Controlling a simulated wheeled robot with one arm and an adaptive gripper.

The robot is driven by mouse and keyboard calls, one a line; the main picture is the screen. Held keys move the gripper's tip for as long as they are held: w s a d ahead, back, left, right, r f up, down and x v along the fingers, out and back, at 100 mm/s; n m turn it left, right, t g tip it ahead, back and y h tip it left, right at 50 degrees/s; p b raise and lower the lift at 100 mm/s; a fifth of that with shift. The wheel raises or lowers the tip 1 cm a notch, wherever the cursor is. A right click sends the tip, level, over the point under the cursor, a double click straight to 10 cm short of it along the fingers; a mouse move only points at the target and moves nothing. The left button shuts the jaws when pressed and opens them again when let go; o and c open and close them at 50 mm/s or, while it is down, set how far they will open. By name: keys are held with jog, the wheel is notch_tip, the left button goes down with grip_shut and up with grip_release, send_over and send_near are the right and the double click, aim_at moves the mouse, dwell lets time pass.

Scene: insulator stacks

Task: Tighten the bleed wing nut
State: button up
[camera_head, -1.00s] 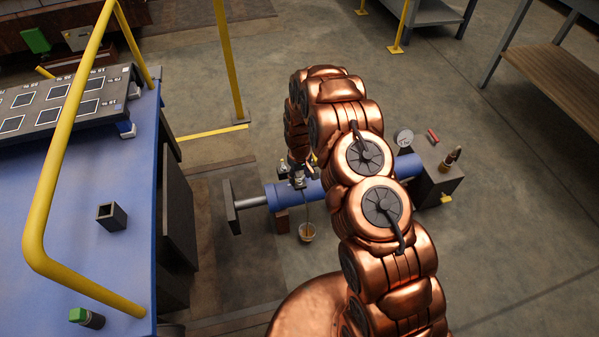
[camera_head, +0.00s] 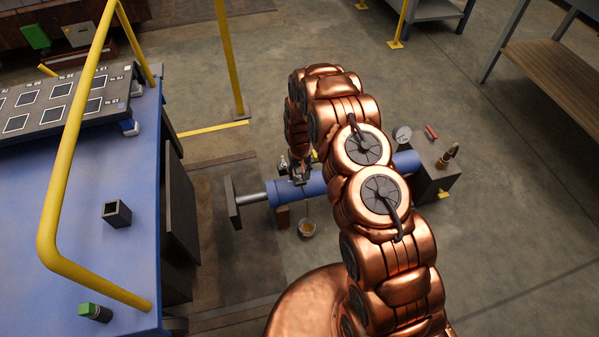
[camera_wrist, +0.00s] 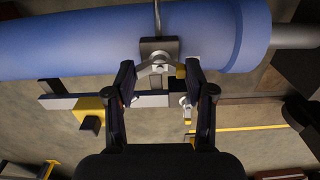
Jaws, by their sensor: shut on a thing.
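The blue cylinder (camera_head: 318,187) lies across the floor ahead, and it crosses the top of the wrist view (camera_wrist: 70,45). A dark block (camera_wrist: 172,46) sits on its side, with a small silver wing nut (camera_wrist: 158,63) at the block. My gripper (camera_wrist: 157,72) has its two dark fingers on either side of the nut and is shut on it; the exact contact is hard to see. In the head view my gripper (camera_head: 299,172) is small and partly hidden by my copper arm. A cup (camera_head: 306,229) stands below the cylinder, with a thin line between them.
A gauge (camera_head: 402,134) and a dark block (camera_head: 437,165) with a brass fitting stand at the cylinder's right end. A blue bench (camera_head: 75,235) with a yellow rail (camera_head: 60,160) fills the left. Open floor (camera_head: 510,210) lies at right.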

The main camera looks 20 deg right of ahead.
aim_at(299, 174)
jog(key=shift+s, duration=0.1)
jog(key=o, duration=1.2)
jog(key=shift+c, duration=0.2)
jog(key=shift+r, duration=0.2)
jog(key=shift+r, duration=0.95)
notch_tip(299, 174, up, 10)
jog(key=shift+f, duration=0.15)
